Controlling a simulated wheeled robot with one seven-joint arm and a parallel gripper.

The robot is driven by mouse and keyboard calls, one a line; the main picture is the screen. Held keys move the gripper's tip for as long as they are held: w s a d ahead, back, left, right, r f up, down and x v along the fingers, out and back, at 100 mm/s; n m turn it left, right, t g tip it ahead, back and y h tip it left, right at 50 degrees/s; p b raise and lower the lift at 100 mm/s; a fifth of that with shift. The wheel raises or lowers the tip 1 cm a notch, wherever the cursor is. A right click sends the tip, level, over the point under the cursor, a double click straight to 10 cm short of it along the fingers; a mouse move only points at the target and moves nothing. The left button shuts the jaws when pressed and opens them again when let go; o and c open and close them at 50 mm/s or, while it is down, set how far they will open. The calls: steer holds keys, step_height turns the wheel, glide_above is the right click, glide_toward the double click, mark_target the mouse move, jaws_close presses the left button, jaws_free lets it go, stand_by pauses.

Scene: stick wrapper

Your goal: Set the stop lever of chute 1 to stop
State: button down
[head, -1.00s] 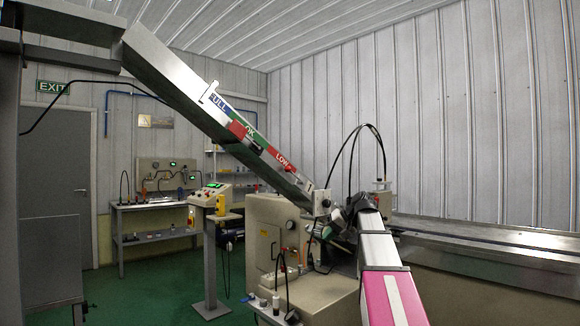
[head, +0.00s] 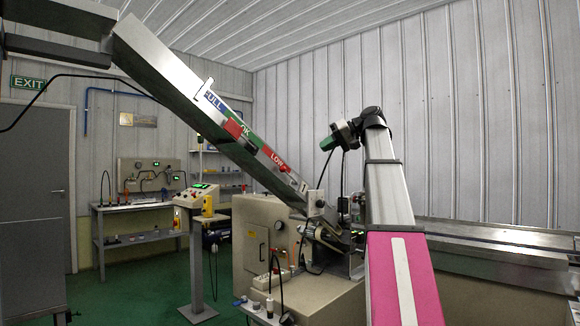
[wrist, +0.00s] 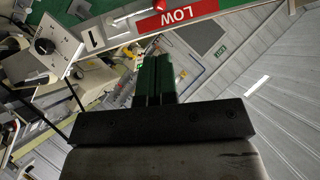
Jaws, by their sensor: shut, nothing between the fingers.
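Chute 1 (head: 190,98) slopes down from upper left to lower right and carries a "1" mark (head: 303,185) near its lower end. A red-tipped lever (wrist: 131,8) with a pale rod shows on the chute beside the LOW label (wrist: 190,12). A white plate with a round black knob (wrist: 45,46) shows near the "1" mark in the wrist view. I cannot tell the stop lever's setting. My gripper (head: 327,143), with green fingers (wrist: 155,78), is shut and empty. It is raised to the right of the chute, apart from it.
A beige machine (head: 256,240) stands under the chute's lower end. A red slider block (head: 234,128) sits higher on the chute. A metal conveyor (head: 490,240) runs right. A control panel on a post (head: 196,195) stands left. Space above the conveyor is clear.

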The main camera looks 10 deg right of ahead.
mark_target(285, 169)
steer(key=x, duration=1.4)
steer(key=shift+s+a+f+n+h, duration=0.15)
steer(key=shift+a+f+n+h, duration=0.05)
steer(key=shift+f+n+h, duration=0.1)
stand_by(0.4)
step_height(285, 169, down, 7)
steer(key=s+a+n+t+h, duration=0.1)
steer(key=a+n+t+h, duration=0.1)
steer(key=n+t+h, duration=0.1)
steer(key=shift+s+n+t+h, duration=0.2)
steer(key=shift+n+t+h, duration=0.2)
steer(key=shift+n+h, duration=0.6)
steer(key=shift+r, duration=0.25)
steer(key=shift+r, duration=0.6)
